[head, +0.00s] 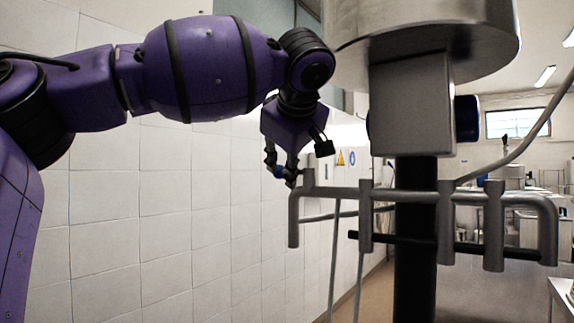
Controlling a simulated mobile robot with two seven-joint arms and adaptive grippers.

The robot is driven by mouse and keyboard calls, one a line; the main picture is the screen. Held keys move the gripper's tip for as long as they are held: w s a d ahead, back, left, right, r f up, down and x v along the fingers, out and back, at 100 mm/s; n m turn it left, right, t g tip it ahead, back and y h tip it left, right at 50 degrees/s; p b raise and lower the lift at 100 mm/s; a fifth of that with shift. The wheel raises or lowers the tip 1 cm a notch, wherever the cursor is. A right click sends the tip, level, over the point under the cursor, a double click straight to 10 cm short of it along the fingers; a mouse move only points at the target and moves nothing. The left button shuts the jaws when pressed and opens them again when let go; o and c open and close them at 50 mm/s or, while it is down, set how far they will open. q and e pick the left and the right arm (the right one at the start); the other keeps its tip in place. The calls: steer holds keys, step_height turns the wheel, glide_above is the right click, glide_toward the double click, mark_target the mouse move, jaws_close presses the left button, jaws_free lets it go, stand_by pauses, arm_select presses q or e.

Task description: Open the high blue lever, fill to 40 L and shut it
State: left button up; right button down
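My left gripper (281,173) hangs from the purple arm at the left end of the grey pipe manifold (405,197). A small blue part (278,171), possibly the blue lever's handle, shows among its dark fingers. The fingers overlap in this view, so I cannot tell whether they are open or closed on it. The rest of that part and its position on its valve are hidden. My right gripper is out of view. No litre reading can be made out.
A metal tank (420,38) with a grey box (411,104) below it stands above the manifold on a dark column (415,270). A dark blue knob (467,118) sticks out of the box's right side. A tiled wall (165,200) bounds the left.

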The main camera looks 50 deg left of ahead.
arm_select(q)
steer(key=shift+o, duration=1.2)
steer(key=shift+a+f, duration=0.1)
steer(key=shift+f, duration=0.15)
steer(key=shift+a, duration=0.1)
steer(key=shift+w, duration=0.1)
steer(key=shift+r, duration=0.1)
steer(key=v, duration=0.8)
stand_by(5.4)
